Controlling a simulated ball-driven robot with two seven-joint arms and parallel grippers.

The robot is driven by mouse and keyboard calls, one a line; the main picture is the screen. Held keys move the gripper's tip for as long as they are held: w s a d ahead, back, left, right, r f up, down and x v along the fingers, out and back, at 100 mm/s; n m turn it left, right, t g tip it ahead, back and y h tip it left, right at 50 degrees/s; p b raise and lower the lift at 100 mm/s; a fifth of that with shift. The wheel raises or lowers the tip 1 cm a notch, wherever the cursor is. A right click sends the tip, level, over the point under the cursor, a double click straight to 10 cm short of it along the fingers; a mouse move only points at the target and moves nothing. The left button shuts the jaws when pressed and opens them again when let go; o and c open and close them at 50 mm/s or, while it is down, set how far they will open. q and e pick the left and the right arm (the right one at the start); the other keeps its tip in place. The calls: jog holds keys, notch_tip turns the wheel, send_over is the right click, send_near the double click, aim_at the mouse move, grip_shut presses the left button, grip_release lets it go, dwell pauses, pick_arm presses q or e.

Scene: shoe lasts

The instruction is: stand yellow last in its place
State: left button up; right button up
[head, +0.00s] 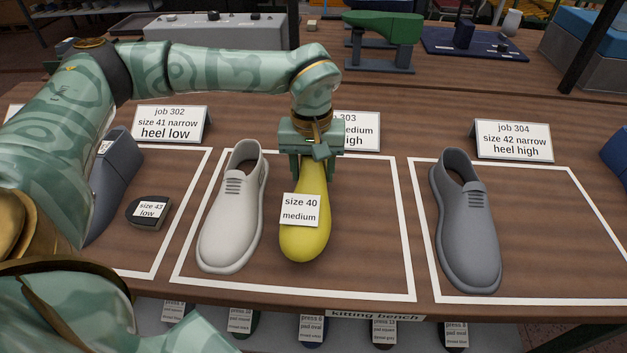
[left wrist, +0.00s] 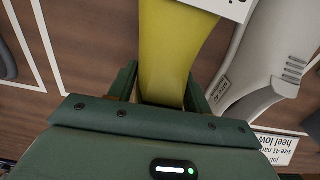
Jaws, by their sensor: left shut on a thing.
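The yellow last (head: 305,240) carries a white tag reading "size 40 medium". My left gripper (head: 311,170) is shut on its far end, from above. The last is over the white-outlined place (head: 370,270) of job 303, right of a white shoe (head: 232,215). I cannot tell whether it touches the bench. The job 303 card (head: 361,131) is partly hidden behind my left gripper; "medium" and "high" show. In the left wrist view the yellow last (left wrist: 172,45) runs between the jaws (left wrist: 160,93). My right gripper is not in view.
The job 304 place on the right holds a grey shoe (head: 467,222). The right part of the job 303 place is bare.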

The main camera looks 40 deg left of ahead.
aim_at(312, 180)
pick_arm(q)
notch_tip(312, 180, down, 3)
jog(key=shift+f+b, duration=0.1)
jog(key=shift+b, duration=0.35)
jog(key=o, duration=1.4)
